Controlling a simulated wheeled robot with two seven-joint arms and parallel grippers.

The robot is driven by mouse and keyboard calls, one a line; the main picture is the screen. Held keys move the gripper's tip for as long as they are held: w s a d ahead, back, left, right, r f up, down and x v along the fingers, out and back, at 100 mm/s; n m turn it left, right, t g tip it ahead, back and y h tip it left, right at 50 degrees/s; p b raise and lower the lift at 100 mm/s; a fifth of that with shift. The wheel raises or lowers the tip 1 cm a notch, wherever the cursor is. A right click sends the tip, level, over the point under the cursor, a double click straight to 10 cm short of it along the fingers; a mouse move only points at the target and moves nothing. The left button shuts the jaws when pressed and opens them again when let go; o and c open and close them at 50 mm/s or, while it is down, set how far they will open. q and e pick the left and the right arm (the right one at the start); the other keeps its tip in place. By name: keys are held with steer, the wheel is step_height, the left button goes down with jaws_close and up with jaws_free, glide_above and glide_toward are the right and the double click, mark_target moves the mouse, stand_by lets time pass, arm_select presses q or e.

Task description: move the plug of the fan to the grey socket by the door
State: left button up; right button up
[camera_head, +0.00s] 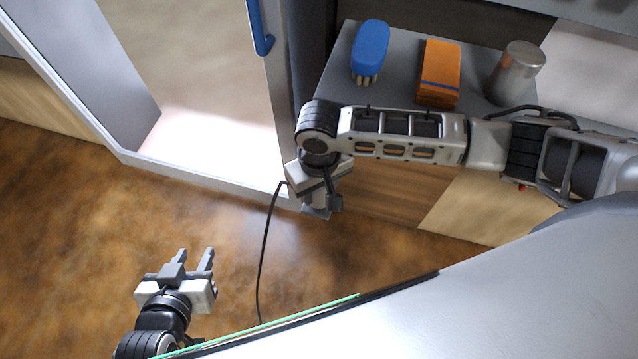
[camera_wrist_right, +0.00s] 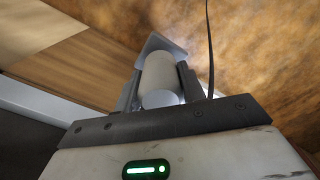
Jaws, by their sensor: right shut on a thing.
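My right gripper (camera_head: 322,205) is low beside the door frame, below the grey shelf. In the right wrist view its fingers are shut on a pale cylindrical plug (camera_wrist_right: 159,75). A grey plate (camera_wrist_right: 158,44), which looks like the socket, shows right behind the plug's far end; I cannot tell whether the plug is seated in it. A black cord (camera_head: 264,245) hangs from near the right gripper down to the floor; it also shows in the wrist view (camera_wrist_right: 210,45). My left gripper (camera_head: 190,259) is open and empty above the floor. The fan is not in view.
A door with a blue handle (camera_head: 259,30) stands at the upper left. A blue brush (camera_head: 370,45), an orange box (camera_head: 439,70) and a metal canister (camera_head: 517,70) stand on the grey shelf (camera_head: 340,75). The brown floor (camera_head: 70,230) is clear at left.

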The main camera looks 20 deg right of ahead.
steer(key=shift+f, duration=0.15)
steer(key=shift+f+p, duration=0.1)
steer(key=shift+p, duration=0.2)
steer(key=shift+f, duration=0.15)
steer(key=o, duration=1.7)
step_height(320, 180, up, 3)
steer(key=p, duration=0.4)
steer(key=shift+r, duration=0.45)
step_height(320, 180, up, 8)
steer(key=shift+f+b, duration=0.2)
steer(key=shift+b, duration=0.1)
